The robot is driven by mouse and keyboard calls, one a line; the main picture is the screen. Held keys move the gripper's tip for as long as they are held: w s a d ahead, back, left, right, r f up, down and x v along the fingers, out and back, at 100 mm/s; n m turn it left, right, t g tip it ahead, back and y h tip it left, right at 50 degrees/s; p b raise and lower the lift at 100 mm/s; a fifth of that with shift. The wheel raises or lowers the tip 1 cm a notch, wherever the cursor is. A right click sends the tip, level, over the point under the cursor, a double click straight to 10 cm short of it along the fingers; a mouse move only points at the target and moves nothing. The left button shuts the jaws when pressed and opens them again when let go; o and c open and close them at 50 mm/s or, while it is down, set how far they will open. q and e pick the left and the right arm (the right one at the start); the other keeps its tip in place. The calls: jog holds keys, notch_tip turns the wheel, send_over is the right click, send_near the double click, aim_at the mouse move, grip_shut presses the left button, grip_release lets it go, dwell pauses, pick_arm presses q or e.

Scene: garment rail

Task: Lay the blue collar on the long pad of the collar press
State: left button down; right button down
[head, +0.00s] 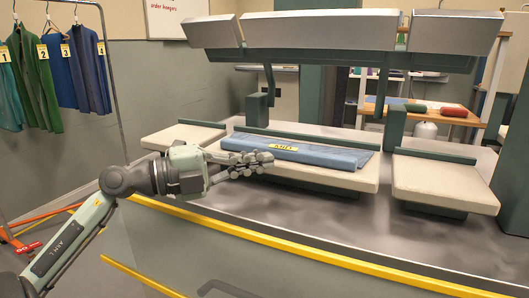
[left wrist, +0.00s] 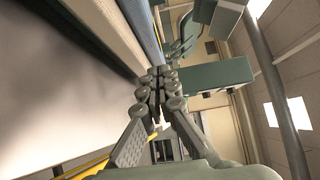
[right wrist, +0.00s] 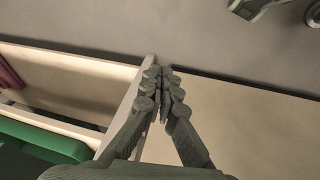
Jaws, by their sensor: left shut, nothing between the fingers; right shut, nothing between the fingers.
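The blue collar (head: 300,150) lies flat along the long middle pad (head: 325,178) of the collar press, with a yellow label on it. A blue edge (left wrist: 151,35) shows beside the pale pad in the left wrist view. My left gripper (head: 268,160) is shut and empty, in front of the left end of the collar; whether it touches the collar or pad I cannot tell. It also shows shut in the left wrist view (left wrist: 158,78). My right gripper (right wrist: 158,75) is shut and empty, seen only in the right wrist view, away from the collar.
The press's raised upper heads (head: 325,33) hang above the pads. Shorter pads stand at the left (head: 180,135) and right (head: 445,183). A yellow rail (head: 300,249) runs along the front. A garment rail (head: 108,70) with numbered clothes stands at the far left.

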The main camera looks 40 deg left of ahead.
aim_at(276, 150)
pick_arm(q)
jog(key=shift+w+a, duration=0.2)
jog(key=shift+w, duration=0.4)
jog(key=shift+w+a, duration=0.2)
jog(key=shift+w, duration=0.4)
jog(key=shift+w+a, duration=0.1)
jog(key=shift+w, duration=0.25)
pick_arm(e)
jog(key=shift+w+d, duration=0.15)
jog(key=shift+w, duration=0.15)
jog(key=shift+s, duration=0.1)
pick_arm(q)
jog(key=shift+w+a+r+p, duration=0.1)
jog(key=shift+w+r+p, duration=0.1)
jog(key=shift+p, duration=0.2)
jog(key=shift+w+a+p, duration=0.1)
jog(key=shift+w+p, duration=0.35)
jog(key=shift+p, duration=0.1)
jog(key=shift+w+f, duration=0.1)
jog(key=shift+w, duration=0.05)
jog(key=shift+f, duration=0.1)
pick_arm(e)
jog(key=f, duration=0.2)
jog(key=s+f, duration=0.1)
jog(key=f, duration=0.1)
jog(key=shift+f, duration=0.1)
jog(key=shift+w, duration=0.1)
